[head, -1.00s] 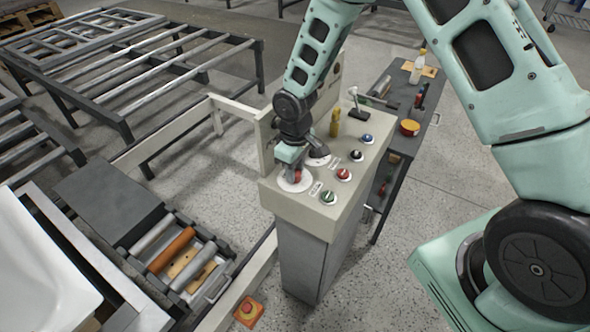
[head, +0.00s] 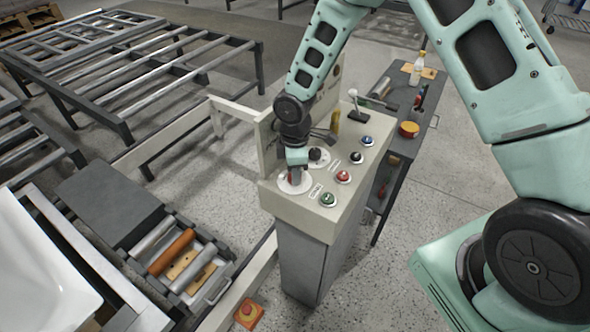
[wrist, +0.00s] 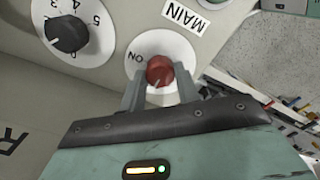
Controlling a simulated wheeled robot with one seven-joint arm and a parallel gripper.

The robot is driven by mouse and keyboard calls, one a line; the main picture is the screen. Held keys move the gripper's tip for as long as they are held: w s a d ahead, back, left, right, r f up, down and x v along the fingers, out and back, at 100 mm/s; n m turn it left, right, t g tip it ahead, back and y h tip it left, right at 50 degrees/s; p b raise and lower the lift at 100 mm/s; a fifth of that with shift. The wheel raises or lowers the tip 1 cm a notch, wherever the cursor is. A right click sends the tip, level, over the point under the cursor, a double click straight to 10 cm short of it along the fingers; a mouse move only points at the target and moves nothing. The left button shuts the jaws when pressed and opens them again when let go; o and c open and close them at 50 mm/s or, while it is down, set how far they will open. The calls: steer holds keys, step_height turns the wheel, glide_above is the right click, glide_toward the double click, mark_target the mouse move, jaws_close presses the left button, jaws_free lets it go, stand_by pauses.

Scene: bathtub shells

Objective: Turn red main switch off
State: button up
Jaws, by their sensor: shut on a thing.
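The red main switch (wrist: 160,71) is a round red knob on a white dial plate in the wrist view. "ON" is printed beside it and a "MAIN" label (wrist: 187,14) is near it. My gripper (wrist: 160,85) is shut on the red knob, one finger on each side. In the head view my gripper (head: 296,172) is over the left end of the control panel (head: 303,207) and hides most of the knob. A pale mark on the knob's top is visible, but its exact setting is hard to read.
A black numbered knob (wrist: 66,33) sits close beside the red switch. Green (head: 328,199), red (head: 343,177), black (head: 356,158) and blue (head: 367,141) buttons line the panel. A tool bench (head: 417,110) is at the right.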

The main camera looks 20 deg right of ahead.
steer(key=shift+w+r, duration=0.1)
stand_by(0.3)
steer(key=o, duration=1)
step_height(320, 180, up, 17)
steer(key=b, duration=0.2)
steer(key=shift+r+b, duration=0.15)
steer(key=shift+b, duration=0.15)
steer(key=s+a+m, duration=0.2)
steer(key=s, duration=0.7)
steer(key=s+a+m+b, duration=0.1)
steer(key=s+a+m, duration=0.1)
steer(key=s, duration=0.7)
steer(key=s+a+m+b, duration=0.1)
steer(key=s+a+m, duration=0.2)
steer(key=s, duration=0.6)
steer(key=shift+s+r+y, duration=0.2)
steer(key=shift+s+y, duration=0.1)
